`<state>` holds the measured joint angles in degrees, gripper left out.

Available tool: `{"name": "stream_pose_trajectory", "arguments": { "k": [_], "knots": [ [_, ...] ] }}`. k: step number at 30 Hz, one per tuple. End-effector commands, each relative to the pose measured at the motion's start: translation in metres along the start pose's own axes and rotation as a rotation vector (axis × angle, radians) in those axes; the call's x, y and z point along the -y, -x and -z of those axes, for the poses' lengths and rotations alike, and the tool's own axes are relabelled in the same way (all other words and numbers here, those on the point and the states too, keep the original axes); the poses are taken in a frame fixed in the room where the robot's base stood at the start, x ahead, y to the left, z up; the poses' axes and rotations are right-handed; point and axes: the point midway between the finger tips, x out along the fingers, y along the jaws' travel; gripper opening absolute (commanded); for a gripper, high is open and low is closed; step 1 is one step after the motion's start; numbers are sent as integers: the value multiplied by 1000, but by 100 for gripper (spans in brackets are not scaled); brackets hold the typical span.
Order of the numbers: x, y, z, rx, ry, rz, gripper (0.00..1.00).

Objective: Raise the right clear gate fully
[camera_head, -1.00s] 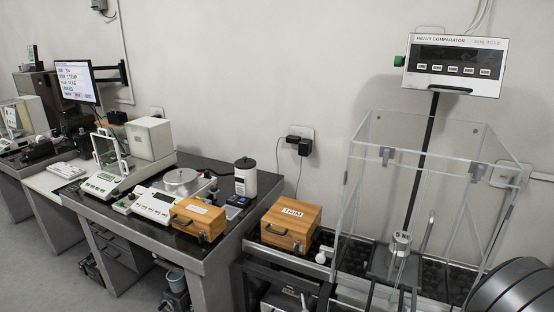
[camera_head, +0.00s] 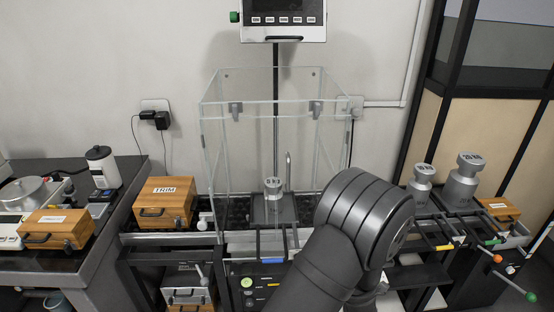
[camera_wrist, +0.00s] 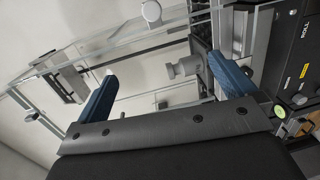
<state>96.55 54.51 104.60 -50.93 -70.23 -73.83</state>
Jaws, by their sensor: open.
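The clear enclosure (camera_head: 262,100) stands on the weighing table, with a dark bracket near each end of its top front edge. Its right clear side (camera_head: 333,135) looks down, its lower part hidden behind my arm; I cannot tell exactly where the gate's edges lie. A silver weight (camera_head: 273,187) stands inside. In the wrist view, my gripper (camera_wrist: 162,72) is open, its blue fingers wide apart with nothing held. A silver weight (camera_wrist: 185,68) shows beyond the fingers, and clear panel edges (camera_wrist: 120,40) run across the upper left. The gripper is hidden in the head view.
The comparator display (camera_head: 284,18) is above the enclosure. A wooden TRIM box (camera_head: 165,202) sits left of it. Two large silver weights (camera_head: 422,185) (camera_head: 463,180) stand on the right rack, near coloured handles. My arm covers the front right of the enclosure.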

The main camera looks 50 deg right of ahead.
Motion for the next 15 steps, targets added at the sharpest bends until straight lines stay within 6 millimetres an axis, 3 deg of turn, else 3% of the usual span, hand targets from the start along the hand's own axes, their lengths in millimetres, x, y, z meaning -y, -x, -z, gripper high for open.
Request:
{"name": "stream_pose_trajectory", "arguments": {
  "k": [3,10,15],
  "knots": [
    [0,0,0,0,0,0,98],
    [0,-1,2,12,-3,-7,53],
    [5,-4,6,117,-23,-55,51]
  ]
}}
